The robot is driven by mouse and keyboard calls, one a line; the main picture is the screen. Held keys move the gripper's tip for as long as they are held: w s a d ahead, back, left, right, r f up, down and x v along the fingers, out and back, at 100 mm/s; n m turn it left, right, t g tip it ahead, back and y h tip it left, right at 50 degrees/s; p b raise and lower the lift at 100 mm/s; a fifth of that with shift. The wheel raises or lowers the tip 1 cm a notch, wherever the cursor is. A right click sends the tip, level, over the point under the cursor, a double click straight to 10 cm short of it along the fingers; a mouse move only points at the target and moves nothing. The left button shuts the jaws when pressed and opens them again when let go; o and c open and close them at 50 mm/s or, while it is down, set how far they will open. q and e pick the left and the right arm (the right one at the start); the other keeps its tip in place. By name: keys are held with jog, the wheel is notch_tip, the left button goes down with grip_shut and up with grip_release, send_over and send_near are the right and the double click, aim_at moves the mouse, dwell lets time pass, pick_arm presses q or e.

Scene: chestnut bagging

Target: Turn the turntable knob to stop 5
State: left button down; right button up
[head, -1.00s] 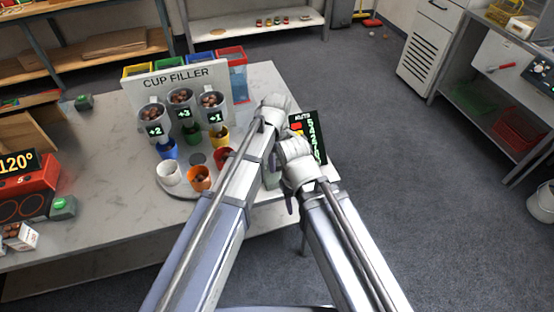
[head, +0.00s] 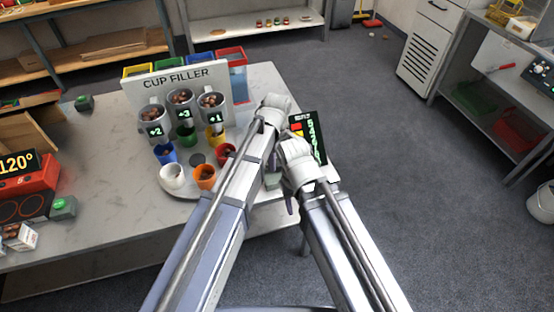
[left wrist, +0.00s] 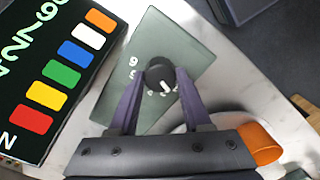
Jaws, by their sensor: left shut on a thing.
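The black knob (left wrist: 157,72) with a white pointer sits on a grey-green plate (left wrist: 190,50) in the left wrist view. Its pointer aims toward the lower right; the nearby numbers are partly hidden. My left gripper (left wrist: 160,84) is shut on the knob, one finger on each side. In the head view my left arm hides the knob. The round turntable (head: 180,192) carries a white cup (head: 172,177), an orange cup (head: 204,177), a red cup (head: 226,154), a yellow cup (head: 215,138), a green cup (head: 186,137) and a blue cup (head: 165,154). My right gripper's fingers are not clearly visible.
The cup filler (head: 180,76) stands behind the turntable with nut-filled hoppers. A dark display board (head: 315,135) with coloured squares stands by the knob; it also shows in the left wrist view (left wrist: 88,12). A red 120° device (head: 38,180) stands at left.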

pick_arm(q)
jog(key=m, duration=1.1)
jog(key=shift+m, duration=0.3)
jog(key=m, duration=1.1)
dwell(0.4)
jog(key=shift+c, duration=1.7)
grip_release()
